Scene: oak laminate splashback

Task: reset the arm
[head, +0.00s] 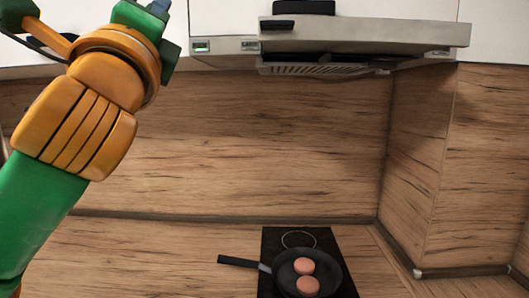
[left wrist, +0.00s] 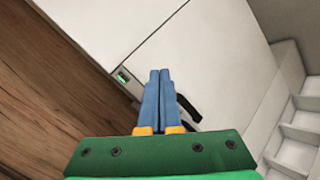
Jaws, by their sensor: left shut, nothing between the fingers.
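My left arm rises at the left of the head view, in green and orange. Its gripper is only partly in that view, at the top edge. In the left wrist view my left gripper (left wrist: 159,76) shows two blue fingers pressed together, with nothing between them. It is up in front of the white cabinet fronts (left wrist: 190,50). My right gripper is in neither view.
A range hood (head: 365,35) hangs under the white wall cabinets (head: 225,17). Below, a black hob (head: 280,240) carries a dark pan (head: 330,272) with two pinkish round patties (head: 304,265). The wooden counter (head: 170,255) left of the hob is clear.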

